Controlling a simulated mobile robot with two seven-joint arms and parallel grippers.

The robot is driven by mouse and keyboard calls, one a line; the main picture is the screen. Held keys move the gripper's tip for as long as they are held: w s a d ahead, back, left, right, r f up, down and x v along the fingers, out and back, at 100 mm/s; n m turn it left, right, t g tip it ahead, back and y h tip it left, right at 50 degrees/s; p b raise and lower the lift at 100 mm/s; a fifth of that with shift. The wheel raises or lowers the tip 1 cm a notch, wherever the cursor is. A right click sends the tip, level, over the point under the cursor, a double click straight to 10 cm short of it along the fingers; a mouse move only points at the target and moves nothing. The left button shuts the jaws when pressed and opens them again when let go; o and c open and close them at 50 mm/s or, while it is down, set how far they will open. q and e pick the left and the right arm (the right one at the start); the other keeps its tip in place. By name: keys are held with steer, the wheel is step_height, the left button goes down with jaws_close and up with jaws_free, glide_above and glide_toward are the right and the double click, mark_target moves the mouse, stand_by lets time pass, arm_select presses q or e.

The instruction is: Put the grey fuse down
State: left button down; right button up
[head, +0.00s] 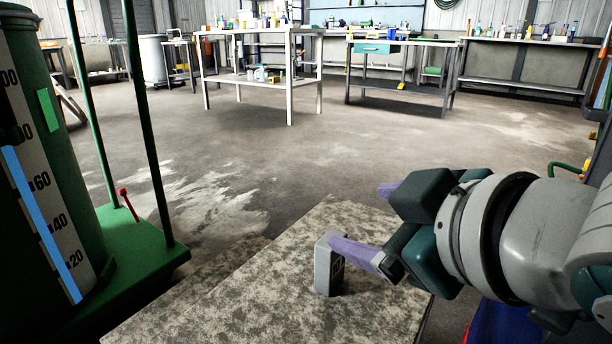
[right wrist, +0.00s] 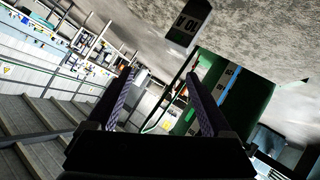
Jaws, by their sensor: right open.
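The grey fuse (head: 323,268) stands upright on a mottled stone-like slab (head: 265,285) in the head view. In the right wrist view the fuse (right wrist: 190,24) shows near the top, hanging from the slab in that inverted picture, with a dark label on its face. My right gripper (head: 362,218) is open, its two purple fingers spread apart. In the head view the nearer finger overlaps the fuse's upper right edge. In the right wrist view nothing lies between the fingers (right wrist: 164,100), and the fuse is beyond their tips. My left gripper is not in view.
A green column with a numbered scale (head: 45,190) stands at the left on a green base (head: 140,245), with thin green posts and a red-knobbed lever (head: 128,203). Workbenches (head: 265,75) line the back. The concrete floor between is mostly clear.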

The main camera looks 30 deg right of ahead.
steer(key=s+f+g, duration=0.1)
steer(key=s+f, duration=0.1)
steer(key=s+a+f+m+g, duration=0.1)
steer(key=s+f, duration=0.1)
steer(key=s+f+g, duration=0.2)
steer(key=shift+a+y, duration=0.3)
steer(key=shift+y, duration=0.1)
steer(key=s+a+f+g+y, duration=0.1)
steer(key=s+f+g, duration=0.1)
steer(key=s, duration=0.2)
steer(key=s+a+f+m+g+y, duration=0.1)
steer(key=s+a+f+g, duration=0.1)
steer(key=s, duration=0.3)
steer(key=shift+a+f+g, duration=0.15)
steer(key=shift+a+g, duration=0.1)
steer(key=shift+g, duration=0.05)
